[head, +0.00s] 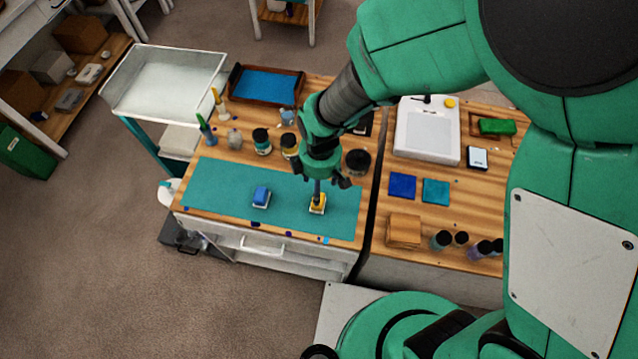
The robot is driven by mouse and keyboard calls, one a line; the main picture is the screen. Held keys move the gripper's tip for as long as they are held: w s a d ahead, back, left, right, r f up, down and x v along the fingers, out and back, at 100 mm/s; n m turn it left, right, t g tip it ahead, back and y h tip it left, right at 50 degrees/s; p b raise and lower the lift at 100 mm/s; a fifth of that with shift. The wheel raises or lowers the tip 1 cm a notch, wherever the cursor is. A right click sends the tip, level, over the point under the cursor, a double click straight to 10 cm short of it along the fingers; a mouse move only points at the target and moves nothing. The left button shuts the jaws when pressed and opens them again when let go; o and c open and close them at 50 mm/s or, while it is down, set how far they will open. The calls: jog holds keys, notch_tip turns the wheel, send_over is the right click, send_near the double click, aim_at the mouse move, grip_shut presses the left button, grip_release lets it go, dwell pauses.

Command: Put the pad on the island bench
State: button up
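A yellow block on a white base (317,203) and a blue block on a white base (261,197) stand apart on the teal mat (215,185). The mat lies on the left wooden bench (222,162). A flat blue square (402,186) and a flat teal square (436,191) lie on the right wooden bench (382,222). I cannot tell which of these is the pad, nor which bench is the island. My gripper (321,181) points down over the mat, close above the yellow block, fingers spread. A narrow dark part shows between the fingers and the block; contact is unclear.
Several jars, including a black-lidded one (357,161), stand behind the mat. A blue-lined tray (265,85) is at the back. A white scale-like device (428,130), a wooden block (404,230) and small bottles (441,240) occupy the right bench. The mat's left part is clear.

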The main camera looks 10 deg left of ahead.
dwell(0.5)
jog(key=w+d+r+m+t, duration=0.15)
jog(key=d+r+m, duration=0.25)
jog(key=d+r, duration=0.45)
jog(key=w+d+r+m+t, duration=0.15)
jog(key=d+r+m, duration=0.4)
jog(key=r, duration=0.65)
jog(key=s+d+r+m+t, duration=0.1)
jog(key=s+d+r+m, duration=0.3)
jog(key=d+r, duration=0.3)
jog(key=s+d+r+m+t, duration=0.1)
jog(key=s+d+r+m, duration=0.4)
jog(key=d, duration=0.4)
notch_tip(320, 180, up, 3)
jog(key=shift+s+d+f+t, duration=0.15)
jog(key=shift+s+t, duration=0.15)
jog(key=shift+s, duration=0.5)
jog(key=shift+f+m, duration=0.1)
jog(key=shift+m, duration=0.15)
notch_tip(320, 180, down, 5)
jog(key=b, duration=0.5)
